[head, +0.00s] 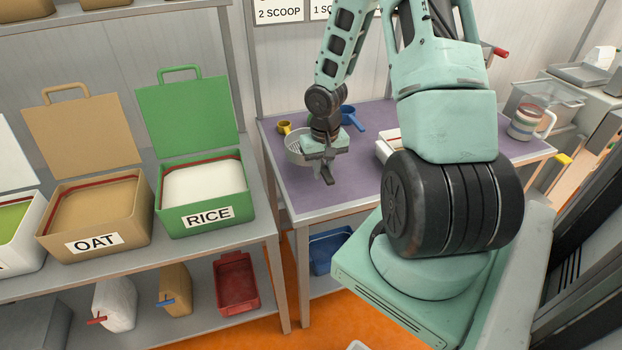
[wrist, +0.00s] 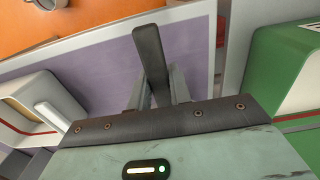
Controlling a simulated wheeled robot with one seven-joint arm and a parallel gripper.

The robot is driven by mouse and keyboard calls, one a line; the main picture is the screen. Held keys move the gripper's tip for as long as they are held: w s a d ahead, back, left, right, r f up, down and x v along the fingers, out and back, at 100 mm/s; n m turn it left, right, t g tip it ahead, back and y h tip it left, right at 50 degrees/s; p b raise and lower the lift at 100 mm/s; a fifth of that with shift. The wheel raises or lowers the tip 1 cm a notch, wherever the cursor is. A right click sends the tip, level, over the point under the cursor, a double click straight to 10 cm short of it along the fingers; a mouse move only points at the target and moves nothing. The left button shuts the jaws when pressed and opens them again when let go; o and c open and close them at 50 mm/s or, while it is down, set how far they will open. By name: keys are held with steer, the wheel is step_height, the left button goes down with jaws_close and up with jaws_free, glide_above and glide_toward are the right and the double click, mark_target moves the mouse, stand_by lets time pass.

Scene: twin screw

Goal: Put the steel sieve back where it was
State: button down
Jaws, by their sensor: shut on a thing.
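The steel sieve (head: 296,149) shows as a round grey mesh bowl at the left part of the purple table, partly hidden behind my gripper. My gripper (head: 325,168) points down over the table and is shut on the sieve's dark handle. The handle (wrist: 150,55) also shows in the wrist view, sticking out between the grey fingers. The bowl is hidden in the wrist view. I cannot tell whether the bowl touches the table.
A yellow scoop (head: 284,128) and a blue scoop (head: 352,118) lie at the back of the purple table (head: 290,194). A white box (head: 383,149) stands right of my gripper. The green rice bin (head: 172,222) is on the left shelf. A striped jar (head: 524,122) stands far right.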

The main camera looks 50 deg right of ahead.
mark_target(322, 199)
steer(key=shift+f+b, duration=0.5)
steer(key=shift+f, duration=3.1)
steer(key=shift+f, duration=0.2)
steer(key=c, duration=1.3)
jaws_free()
steer(key=shift+r, duration=0.1)
